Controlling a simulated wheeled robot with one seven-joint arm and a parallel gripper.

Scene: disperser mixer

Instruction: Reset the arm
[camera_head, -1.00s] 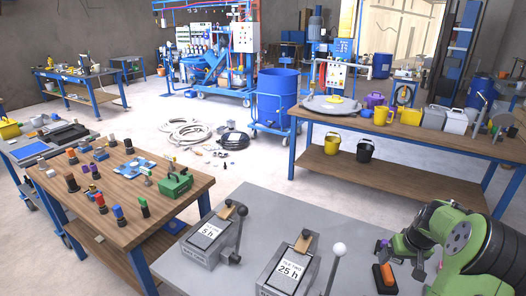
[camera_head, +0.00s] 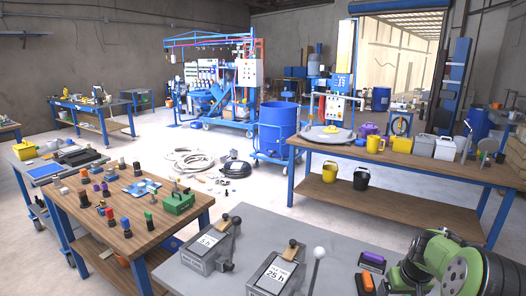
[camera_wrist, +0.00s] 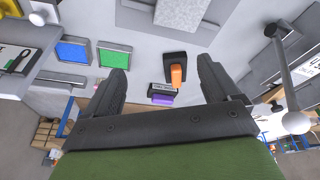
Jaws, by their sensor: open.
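My green arm (camera_head: 450,262) folds in at the lower right of the head view, above the grey table. My gripper (camera_wrist: 160,85) shows in the wrist view with its two black fingers spread apart and nothing between them. In the head view the arm's own links hide the fingers. Beyond the fingers in the wrist view lie a black block with an orange top (camera_wrist: 176,70) and a block with a purple side (camera_wrist: 162,96). Both are apart from the fingers. In the head view the purple-topped block (camera_head: 372,261) and the orange-topped block (camera_head: 366,281) sit left of my arm.
Two grey lever boxes, marked 5 h (camera_head: 207,243) and 25 h (camera_head: 277,273), stand on the grey table; the right one has a white-knobbed lever (camera_head: 318,254). A wooden table (camera_head: 110,235) with several coloured knobs is at left. A wooden bench (camera_head: 400,165) stands behind.

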